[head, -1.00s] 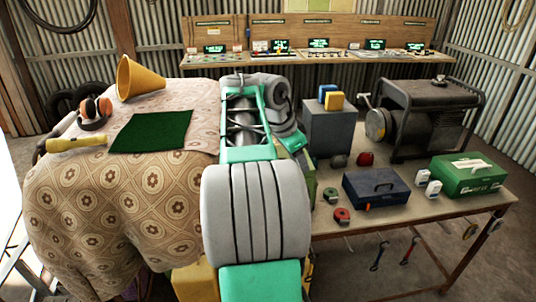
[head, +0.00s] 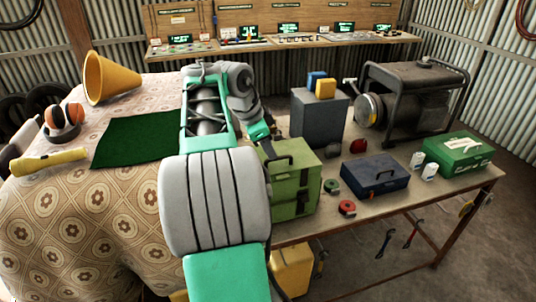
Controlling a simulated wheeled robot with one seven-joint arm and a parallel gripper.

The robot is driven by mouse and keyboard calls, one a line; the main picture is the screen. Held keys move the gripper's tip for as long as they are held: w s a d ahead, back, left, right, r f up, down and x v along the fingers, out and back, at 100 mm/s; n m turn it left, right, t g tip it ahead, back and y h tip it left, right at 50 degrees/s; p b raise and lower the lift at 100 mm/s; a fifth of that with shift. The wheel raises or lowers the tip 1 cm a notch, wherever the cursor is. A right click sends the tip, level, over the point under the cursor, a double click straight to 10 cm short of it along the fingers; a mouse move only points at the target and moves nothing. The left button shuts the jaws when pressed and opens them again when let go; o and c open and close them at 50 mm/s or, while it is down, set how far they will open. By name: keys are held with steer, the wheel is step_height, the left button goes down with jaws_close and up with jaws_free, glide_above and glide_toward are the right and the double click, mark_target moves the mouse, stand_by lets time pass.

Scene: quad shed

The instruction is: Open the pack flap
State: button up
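An olive-green pack (head: 297,191) with a dark handle and strap-like bands stands upright on the left part of the workbench, and its top looks closed. My arm comes up in front of it and bends down toward its top left edge. My gripper (head: 268,148) is small and dark at the end of the teal wrist, close to the pack's upper left side. I cannot tell whether it touches the pack. Its fingers are too small and hidden to read. My arm hides the area left of the pack.
A grey cabinet (head: 318,120) with blue and yellow blocks stands behind the pack. A dark blue case (head: 375,180), a red tape (head: 347,207) and a generator (head: 415,105) stand to the right. A cloth-covered surface (head: 85,225) lies left.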

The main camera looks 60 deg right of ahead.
steer(key=x, duration=0.3)
steer(key=shift+s+d+f, duration=0.1)
steer(key=shift+d+f, duration=0.1)
steer(key=shift+f, duration=0.1)
jaws_close()
stand_by(1.2)
